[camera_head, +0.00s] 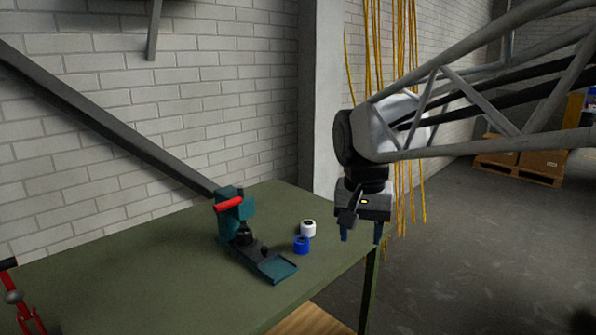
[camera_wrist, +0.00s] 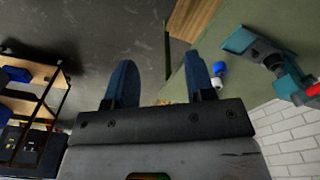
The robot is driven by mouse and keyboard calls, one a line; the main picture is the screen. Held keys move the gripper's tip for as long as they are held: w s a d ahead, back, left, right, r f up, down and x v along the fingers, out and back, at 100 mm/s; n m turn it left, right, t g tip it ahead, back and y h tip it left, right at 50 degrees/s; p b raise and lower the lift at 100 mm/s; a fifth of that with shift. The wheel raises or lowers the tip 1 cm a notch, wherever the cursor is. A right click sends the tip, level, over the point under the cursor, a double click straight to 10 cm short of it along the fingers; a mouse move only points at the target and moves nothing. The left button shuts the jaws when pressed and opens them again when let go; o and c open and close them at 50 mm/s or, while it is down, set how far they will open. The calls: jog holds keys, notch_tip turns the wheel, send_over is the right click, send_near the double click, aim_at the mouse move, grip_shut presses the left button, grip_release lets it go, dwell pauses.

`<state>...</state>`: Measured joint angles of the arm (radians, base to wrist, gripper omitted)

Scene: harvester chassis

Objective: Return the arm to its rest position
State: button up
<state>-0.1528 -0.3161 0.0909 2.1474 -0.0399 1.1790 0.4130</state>
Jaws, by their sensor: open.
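My gripper (camera_head: 361,233) hangs from the arm with its fingers pointing down, just off the right end of the green table (camera_head: 130,262). In the wrist view my gripper (camera_wrist: 160,85) shows two blue fingers spread well apart. Nothing is between them, so it is open and empty. The arm comes in from the upper right in the head view.
A teal press with a red handle (camera_head: 229,204) stands on the table. A white cylinder (camera_head: 308,228) and a blue cylinder (camera_head: 301,245) stand beside it, near my gripper. Yellow cables (camera_head: 412,185) hang behind the arm. Pallet boxes (camera_head: 540,162) stand far right.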

jog(key=s+d+f+n+t, duration=0.1)
jog(key=s+d+f, duration=0.2)
jog(key=s, duration=0.6)
jog(key=s+d+f+n+t, duration=0.1)
jog(key=s+d+f, duration=0.3)
jog(key=s+f, duration=0.3)
jog(key=shift+s+n, duration=0.3)
jog(key=shift+s, duration=0.55)
